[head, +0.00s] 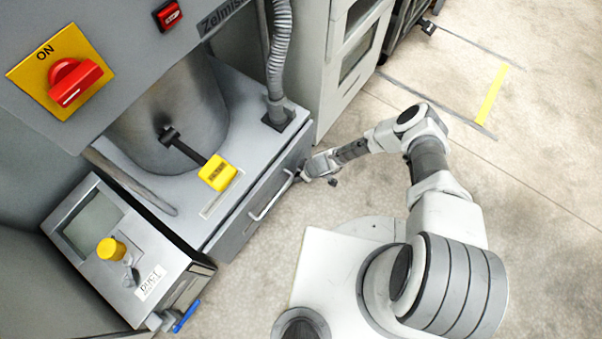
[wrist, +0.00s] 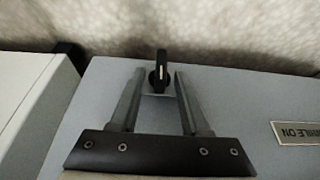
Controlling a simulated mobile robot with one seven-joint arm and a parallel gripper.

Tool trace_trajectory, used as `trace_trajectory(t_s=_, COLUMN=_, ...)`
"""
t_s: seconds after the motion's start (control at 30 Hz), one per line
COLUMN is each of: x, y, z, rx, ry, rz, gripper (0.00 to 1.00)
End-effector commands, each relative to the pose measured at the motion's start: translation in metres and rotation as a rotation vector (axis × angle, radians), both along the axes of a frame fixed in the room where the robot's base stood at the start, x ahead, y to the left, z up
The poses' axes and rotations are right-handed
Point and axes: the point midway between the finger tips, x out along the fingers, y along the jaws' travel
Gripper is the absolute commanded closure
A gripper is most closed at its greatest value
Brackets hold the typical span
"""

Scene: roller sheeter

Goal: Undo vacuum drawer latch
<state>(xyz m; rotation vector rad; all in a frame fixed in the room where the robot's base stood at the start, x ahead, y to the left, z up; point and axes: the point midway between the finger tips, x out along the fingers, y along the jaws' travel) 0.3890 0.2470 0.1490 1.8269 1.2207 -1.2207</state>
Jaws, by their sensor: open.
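The vacuum drawer (head: 236,236) is a grey front low on the machine, with a pale bar handle (head: 272,198). In the wrist view a small black latch knob (wrist: 159,72) with a pale mark stands on a light plate near the panel's far edge. My gripper (wrist: 157,88) is open, with one finger on each side of the latch. The fingertips reach about level with it; I cannot tell whether they touch it. In the head view my gripper (head: 308,170) is at the right end of the drawer front, and the latch cannot be made out there.
A yellow-tagged lever (head: 218,173) projects above the drawer. A hose (head: 279,55) comes down onto the machine's ledge. A control box (head: 125,250) stands at left, and a pale cabinet (head: 350,75) stands beyond my gripper. The floor (head: 545,150) to the right is open.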

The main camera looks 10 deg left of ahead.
Motion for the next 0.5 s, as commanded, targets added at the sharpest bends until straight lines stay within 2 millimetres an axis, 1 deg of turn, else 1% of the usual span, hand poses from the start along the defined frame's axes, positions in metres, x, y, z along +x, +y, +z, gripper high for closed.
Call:
trace_trajectory(t_s=0.07, x=0.0001, y=0.0, z=0.0001, rx=0.0, ry=0.0, rz=0.0, gripper=0.56)
trace_trajectory(t_s=0.2, x=0.0, y=0.0, z=0.0002, rx=0.0, ry=0.0, rz=0.0, gripper=0.81)
trace_trajectory(t_s=0.27, x=0.0, y=0.0, z=0.0002, rx=0.0, ry=0.0, rz=0.0, gripper=0.92)
trace_trajectory(t_s=0.3, x=0.0, y=0.0, z=0.0002, rx=0.0, ry=0.0, rz=0.0, gripper=0.99)
trace_trajectory(t_s=0.33, x=0.0, y=0.0, z=0.0002, rx=0.0, ry=0.0, rz=0.0, gripper=1.0)
trace_trajectory(t_s=0.5, x=0.0001, y=0.0, z=0.0002, rx=0.0, ry=0.001, rz=0.0, gripper=1.0)
